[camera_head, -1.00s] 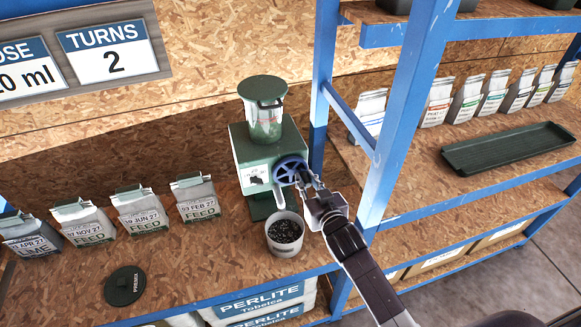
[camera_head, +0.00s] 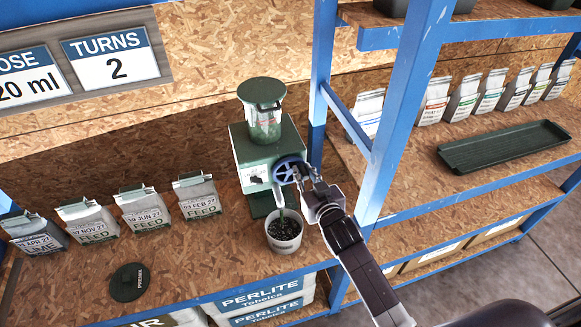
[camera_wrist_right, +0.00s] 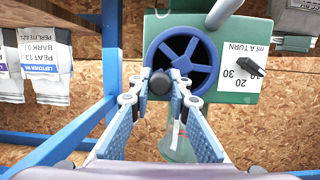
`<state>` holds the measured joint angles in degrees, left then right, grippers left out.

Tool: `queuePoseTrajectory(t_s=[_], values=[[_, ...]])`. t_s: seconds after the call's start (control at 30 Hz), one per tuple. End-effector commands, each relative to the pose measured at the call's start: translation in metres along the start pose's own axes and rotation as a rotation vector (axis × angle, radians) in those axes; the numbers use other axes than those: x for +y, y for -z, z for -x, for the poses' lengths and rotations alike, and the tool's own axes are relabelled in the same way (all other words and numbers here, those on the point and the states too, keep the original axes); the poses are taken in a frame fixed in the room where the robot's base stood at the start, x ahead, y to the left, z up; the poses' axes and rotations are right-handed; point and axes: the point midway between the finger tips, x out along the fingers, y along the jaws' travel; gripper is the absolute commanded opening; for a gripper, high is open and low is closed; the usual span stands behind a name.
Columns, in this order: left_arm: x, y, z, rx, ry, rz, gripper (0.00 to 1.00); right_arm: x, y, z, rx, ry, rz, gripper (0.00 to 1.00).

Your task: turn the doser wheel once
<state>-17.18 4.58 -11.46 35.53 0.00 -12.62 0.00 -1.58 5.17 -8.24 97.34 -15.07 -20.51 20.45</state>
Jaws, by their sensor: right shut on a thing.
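The green doser (camera_head: 255,150) stands on the wooden shelf, with a lidded clear hopper (camera_head: 264,115) on top. Its blue spoked wheel (camera_head: 285,168) is on the front face, and the wheel (camera_wrist_right: 182,60) also shows in the right wrist view. My right gripper (camera_head: 304,176) is at the wheel's right side. In the right wrist view its fingers (camera_wrist_right: 160,84) are closed around the wheel's dark knob (camera_wrist_right: 160,80). A white pot (camera_head: 284,236) with dark mix stands under the spout, and greenish material shows between spout and pot. My left gripper is not in view.
Several feed and lime bags (camera_head: 143,210) stand to the left. A dark round lid (camera_head: 129,282) lies on the shelf. A blue post (camera_head: 400,130) rises close right of my right arm. A sign (camera_head: 112,58) reads TURNS 2.

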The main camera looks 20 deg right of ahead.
Motion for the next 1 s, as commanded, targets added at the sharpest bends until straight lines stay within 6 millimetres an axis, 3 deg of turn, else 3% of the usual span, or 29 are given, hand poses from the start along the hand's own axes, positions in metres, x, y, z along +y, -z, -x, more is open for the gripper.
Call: queuePoseTrajectory(t_s=[0.57,0.73,0.77,1.0], values=[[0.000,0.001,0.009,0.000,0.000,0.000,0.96,-0.025,0.004,0.003,-0.010,0.008,-0.005,0.04],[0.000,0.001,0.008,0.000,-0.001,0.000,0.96,-0.025,0.002,0.003,-0.014,0.005,-0.002,0.03],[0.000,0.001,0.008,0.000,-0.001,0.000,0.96,-0.024,0.002,0.003,-0.015,0.005,-0.002,0.18],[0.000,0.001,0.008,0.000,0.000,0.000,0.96,-0.023,0.005,0.003,-0.008,0.004,-0.001,0.43]])
